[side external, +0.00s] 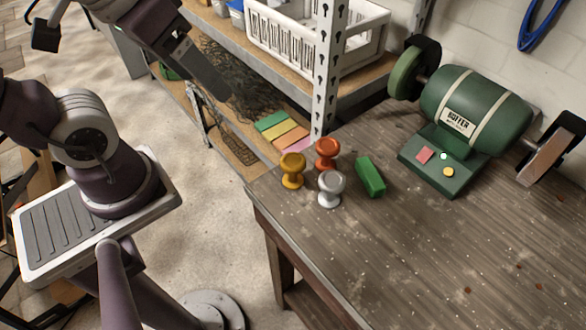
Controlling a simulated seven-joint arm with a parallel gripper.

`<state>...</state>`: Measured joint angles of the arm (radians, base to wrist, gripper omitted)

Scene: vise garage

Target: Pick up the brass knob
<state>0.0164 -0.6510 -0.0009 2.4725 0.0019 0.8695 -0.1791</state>
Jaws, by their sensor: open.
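The brass knob (292,170) is golden yellow and stands upright near the left corner of the wooden workbench. A copper-orange knob (327,153) of like shape stands just behind it to the right, and a silver knob (331,187) in front to the right. My gripper (203,74) is at the upper left, in the air, left of the bench and well apart from the knobs. It is open, with nothing seen in it. Part of the arm is cut off by the top edge.
A green block (370,177) lies right of the knobs. A green buffer machine (475,105) stands at the back of the workbench (420,270). A metal shelf post (329,70) rises close behind the knobs, by a white basket (290,40). The bench front is mostly clear.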

